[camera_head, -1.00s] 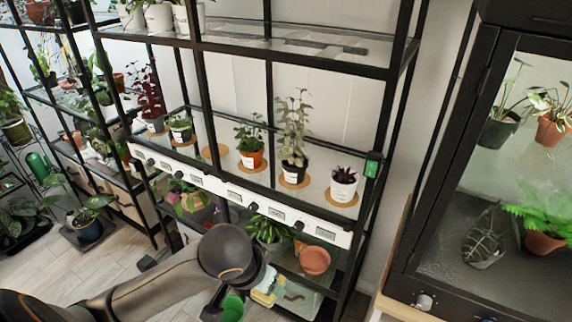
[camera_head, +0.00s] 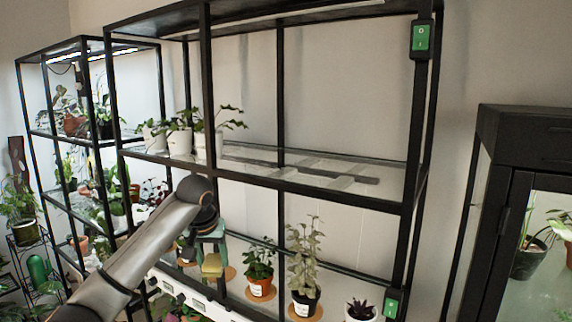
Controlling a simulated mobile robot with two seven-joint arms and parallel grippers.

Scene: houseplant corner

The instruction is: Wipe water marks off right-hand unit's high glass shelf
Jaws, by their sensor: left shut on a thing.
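The right-hand unit's high glass shelf (camera_head: 262,172) spans its black frame, seen slightly from above. Pale streaky patches (camera_head: 345,181) show on the right half of the glass; I cannot tell marks from reflections. Several white-potted plants (camera_head: 180,141) stand at the shelf's left end. My left gripper (camera_head: 211,248) hangs below this shelf's front edge, in front of the lower plant shelf. It is shut on a yellow-and-green sponge-like thing (camera_head: 212,265), partly hidden by the gripper. My right gripper is out of view.
Black uprights (camera_head: 411,150) and the shelf's front rail (camera_head: 300,190) bound the opening. Potted plants (camera_head: 261,284) stand on the lower shelf close to my gripper. Green switch boxes (camera_head: 421,37) sit on the right upright. The high shelf's middle and right hold no pots.

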